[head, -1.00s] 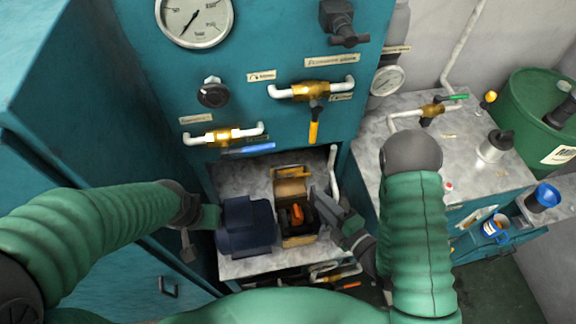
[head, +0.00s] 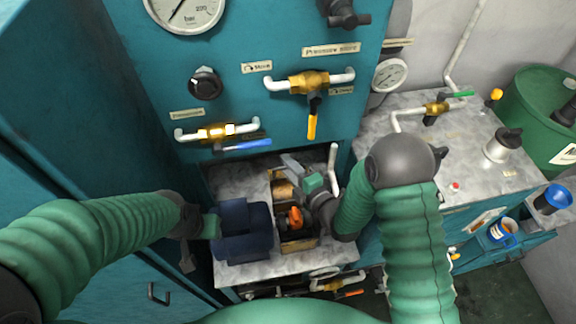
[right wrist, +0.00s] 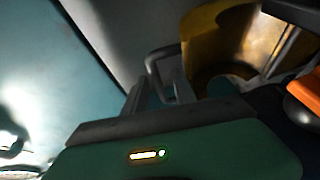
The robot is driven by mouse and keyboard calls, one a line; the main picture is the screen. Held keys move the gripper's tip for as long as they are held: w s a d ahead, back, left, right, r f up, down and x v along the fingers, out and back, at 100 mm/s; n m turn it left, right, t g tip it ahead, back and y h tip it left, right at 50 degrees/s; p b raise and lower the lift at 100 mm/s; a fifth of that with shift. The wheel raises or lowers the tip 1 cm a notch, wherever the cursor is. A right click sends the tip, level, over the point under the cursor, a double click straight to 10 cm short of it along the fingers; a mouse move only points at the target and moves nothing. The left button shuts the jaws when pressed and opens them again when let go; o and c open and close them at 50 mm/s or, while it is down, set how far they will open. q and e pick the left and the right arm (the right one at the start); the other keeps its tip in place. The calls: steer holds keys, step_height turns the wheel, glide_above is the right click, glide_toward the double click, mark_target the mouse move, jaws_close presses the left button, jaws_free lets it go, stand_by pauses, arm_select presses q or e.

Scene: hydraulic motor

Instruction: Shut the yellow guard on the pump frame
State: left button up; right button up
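The yellow guard (head: 283,189) stands raised at the back of the small pump frame (head: 299,244), on the metal shelf. An orange part (head: 295,217) sits inside the frame. My right gripper (head: 288,165) is over the frame's back right, with its fingers beside the top of the guard. The guard's curved inner face (right wrist: 215,50) shows close beyond my gripper in the right wrist view; I cannot tell whether they touch or how far the fingers are apart. My left gripper (head: 212,226) is at the left side of the dark blue motor (head: 242,235); its fingers are mostly hidden.
The teal panel with a gauge (head: 185,8), brass valves (head: 308,82) and a blue lever (head: 243,146) rises behind the shelf. A white pipe (head: 333,165) stands right of my right gripper. A metal bench (head: 465,150) is further right.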

steer(key=shift+w+a, duration=0.1)
steer(key=shift+a, duration=0.1)
steer(key=c, duration=0.7)
jaws_close()
steer(key=shift+f, duration=0.2)
stand_by(0.4)
